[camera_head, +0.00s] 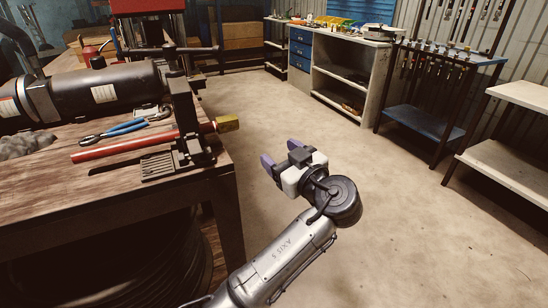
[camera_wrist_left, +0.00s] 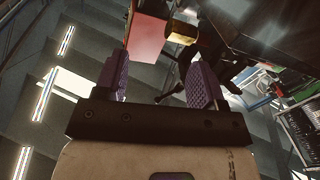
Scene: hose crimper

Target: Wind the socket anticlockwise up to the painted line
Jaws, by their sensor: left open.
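The brass-coloured hex socket (camera_head: 227,123) sits on the right end of a red hose (camera_head: 125,147), which lies over the bench in a dark clamp (camera_head: 190,125). The socket sticks out past the bench's right edge. I cannot make out a painted line. My left gripper (camera_head: 280,152) is to the right of the socket and apart from it, with its purple-padded fingers spread and nothing between them. In the left wrist view the socket (camera_wrist_left: 182,32) shows beyond the open fingers (camera_wrist_left: 160,72), nearer the right one. My right gripper is not in view.
The wooden bench (camera_head: 205,185) carries blue-handled pliers (camera_head: 122,129) and a large black cylinder (camera_head: 110,88). A red machine part (camera_head: 146,6) stands behind. The floor (camera_head: 380,200) right of the bench is clear. Shelving (camera_head: 345,80) and a blue rack (camera_head: 425,120) stand along the far wall.

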